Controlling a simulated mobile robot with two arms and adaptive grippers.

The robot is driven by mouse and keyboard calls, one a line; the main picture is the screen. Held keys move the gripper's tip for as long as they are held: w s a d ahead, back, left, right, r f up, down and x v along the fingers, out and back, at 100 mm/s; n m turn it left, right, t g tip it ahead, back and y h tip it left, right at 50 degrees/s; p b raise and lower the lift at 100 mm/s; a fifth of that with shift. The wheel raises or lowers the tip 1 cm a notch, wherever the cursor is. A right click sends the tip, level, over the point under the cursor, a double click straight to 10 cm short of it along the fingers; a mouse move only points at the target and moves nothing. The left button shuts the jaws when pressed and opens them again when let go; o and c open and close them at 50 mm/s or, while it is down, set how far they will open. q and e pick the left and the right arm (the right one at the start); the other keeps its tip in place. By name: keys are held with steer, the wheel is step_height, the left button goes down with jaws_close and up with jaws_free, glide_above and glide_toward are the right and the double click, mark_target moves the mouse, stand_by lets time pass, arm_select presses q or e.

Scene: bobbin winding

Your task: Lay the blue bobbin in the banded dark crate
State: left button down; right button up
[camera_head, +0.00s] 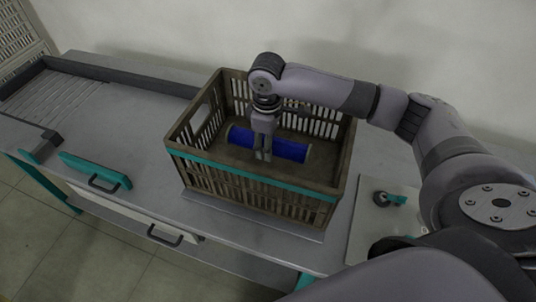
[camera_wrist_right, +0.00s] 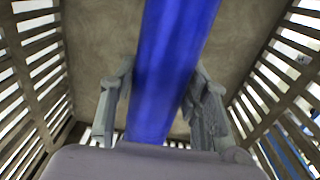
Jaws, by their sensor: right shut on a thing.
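The blue bobbin (camera_head: 288,149) lies lengthwise inside the banded dark crate (camera_head: 255,180), low near the crate floor. The crate is dark brown with slatted walls and a teal band along its front. My right gripper (camera_head: 263,155) reaches down into the crate and is shut on the middle of the bobbin. In the right wrist view the bobbin (camera_wrist_right: 172,70) runs between the two fingers (camera_wrist_right: 160,105), with the crate floor behind it. I cannot tell whether the bobbin touches the floor. My left gripper is not in view.
The crate stands on a grey workbench (camera_head: 130,125). A ribbed tray area (camera_head: 60,100) is at the left. A teal handled part (camera_head: 95,172) and a drawer handle (camera_head: 165,236) are at the front. A small knob with a teal lever (camera_head: 390,198) is right of the crate.

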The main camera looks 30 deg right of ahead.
mark_target(268, 163)
step_height(268, 163, down, 5)
steer(key=shift+f, duration=0.1)
stand_by(0.3)
steer(key=o, duration=1.5)
steer(key=shift+f, duration=0.1)
step_height(268, 163, up, 12)
steer(key=shift+s+a+r, duration=0.15)
